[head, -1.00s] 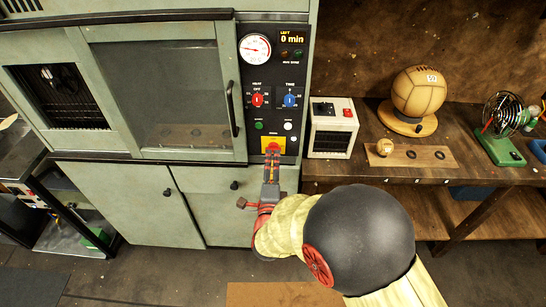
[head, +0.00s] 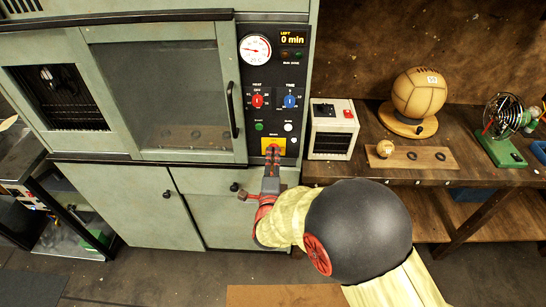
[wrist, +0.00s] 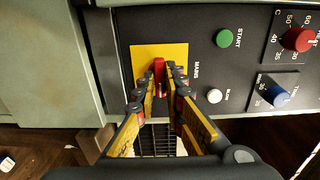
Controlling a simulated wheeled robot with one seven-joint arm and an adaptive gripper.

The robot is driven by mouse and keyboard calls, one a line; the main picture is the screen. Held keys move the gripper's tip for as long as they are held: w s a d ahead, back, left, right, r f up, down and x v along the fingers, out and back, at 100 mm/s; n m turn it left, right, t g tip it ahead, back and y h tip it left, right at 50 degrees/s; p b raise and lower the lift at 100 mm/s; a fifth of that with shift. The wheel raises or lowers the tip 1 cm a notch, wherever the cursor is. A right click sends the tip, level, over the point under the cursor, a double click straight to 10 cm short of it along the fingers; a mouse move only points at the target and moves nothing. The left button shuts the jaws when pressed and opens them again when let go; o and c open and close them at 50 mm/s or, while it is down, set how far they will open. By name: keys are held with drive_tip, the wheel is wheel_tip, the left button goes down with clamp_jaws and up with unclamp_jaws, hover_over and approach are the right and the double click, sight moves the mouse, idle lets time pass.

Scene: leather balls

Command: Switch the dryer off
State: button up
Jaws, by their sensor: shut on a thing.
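The dryer (head: 150,95) is a large green cabinet with a glass door and a black control panel (head: 270,55). Its display reads "LEFT 0 min". The red mains switch (wrist: 159,68) sits on a yellow plate (wrist: 145,55) at the panel's bottom; in the head view my gripper partly hides that yellow plate (head: 265,142). My gripper (wrist: 167,80) is at the switch, its fingertips closed on either side of the red lever. In the head view my gripper (head: 272,153) reaches up to the panel from below.
Beside the switch are a green start button (wrist: 224,38) and a white button (wrist: 214,96). A red heat knob (wrist: 297,39) and blue time knob (wrist: 277,95) are farther right. A workbench (head: 450,178) with a large ball (head: 418,92) stands to the right.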

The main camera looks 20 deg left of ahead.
drive_tip(key=shift+f+n, duration=0.1)
drive_tip(key=shift+n, duration=0.2)
clamp_jaws()
drive_tip(key=shift+n, duration=8.7)
drive_tip(key=o, duration=0.5)
unclamp_jaws()
drive_tip(key=shift+o, duration=0.8)
drive_tip(key=shift+s, duration=0.1)
